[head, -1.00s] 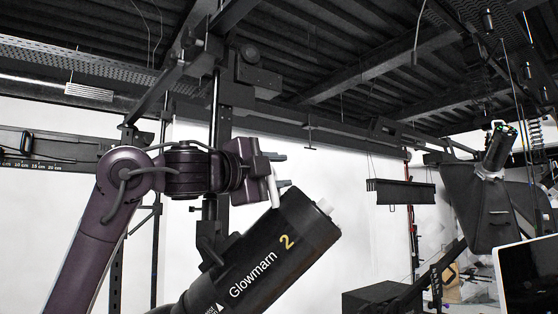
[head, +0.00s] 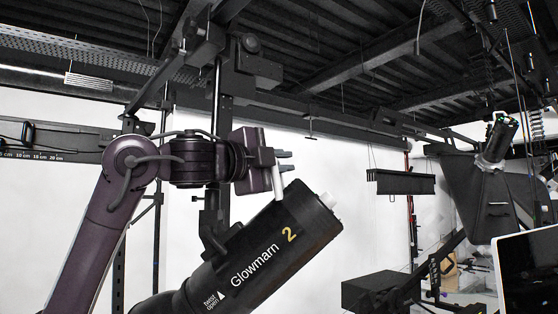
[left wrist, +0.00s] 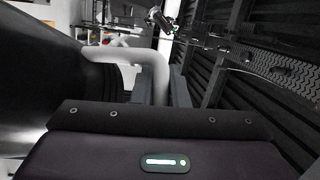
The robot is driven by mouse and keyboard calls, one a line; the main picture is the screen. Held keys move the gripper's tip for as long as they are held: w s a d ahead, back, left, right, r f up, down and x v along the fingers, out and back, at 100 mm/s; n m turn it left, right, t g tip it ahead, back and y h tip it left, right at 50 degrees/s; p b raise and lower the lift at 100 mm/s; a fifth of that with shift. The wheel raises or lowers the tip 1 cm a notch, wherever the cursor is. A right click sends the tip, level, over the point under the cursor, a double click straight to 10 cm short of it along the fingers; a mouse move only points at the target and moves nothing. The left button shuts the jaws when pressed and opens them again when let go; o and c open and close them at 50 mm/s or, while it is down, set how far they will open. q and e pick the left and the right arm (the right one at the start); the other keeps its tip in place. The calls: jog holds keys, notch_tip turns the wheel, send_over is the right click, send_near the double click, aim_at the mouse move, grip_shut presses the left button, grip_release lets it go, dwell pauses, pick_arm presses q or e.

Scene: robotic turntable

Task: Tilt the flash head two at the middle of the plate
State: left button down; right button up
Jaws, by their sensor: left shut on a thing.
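Flash head two (head: 262,256) is a large black cylinder marked "Glowmarn 2" in the lower middle of the head view. It is tilted, with its upper end to the right and a small white piece at that end. A white handle (head: 276,184) stands at its upper side. My left gripper (head: 279,163) is above that end, shut on the handle. In the left wrist view the white handle (left wrist: 156,72) passes between the fingers, and the black body (left wrist: 40,75) fills the left side. My right gripper is not in view.
A dark vertical post (head: 215,120) stands behind my left arm. A second, smaller flash head (head: 498,138) sits at the far right above a dark housing. A monitor (head: 528,272) is at the lower right. Dark beams cross overhead.

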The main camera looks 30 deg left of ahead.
pick_arm(q)
jog(key=shift+w+d+f+m+g, duration=0.2)
jog(key=shift+d+f+m, duration=0.1)
jog(key=shift+f, duration=0.1)
jog(key=shift+w+d+f+m+g, duration=0.1)
jog(key=shift+d+f+m+g, duration=0.15)
jog(key=shift+f, duration=0.15)
jog(key=c, duration=1.4)
grip_release()
jog(key=shift+s+a+r, duration=0.1)
jog(key=shift+c, duration=0.2)
jog(key=shift+s, duration=0.1)
jog(key=shift+s+b, duration=0.25)
jog(key=shift+b, duration=0.1)
jog(key=s+a+b, duration=0.1)
jog(key=s+b, duration=0.2)
jog(key=s, duration=0.4)
jog(key=shift+a, duration=0.3)
jog(key=shift+f, duration=0.2)
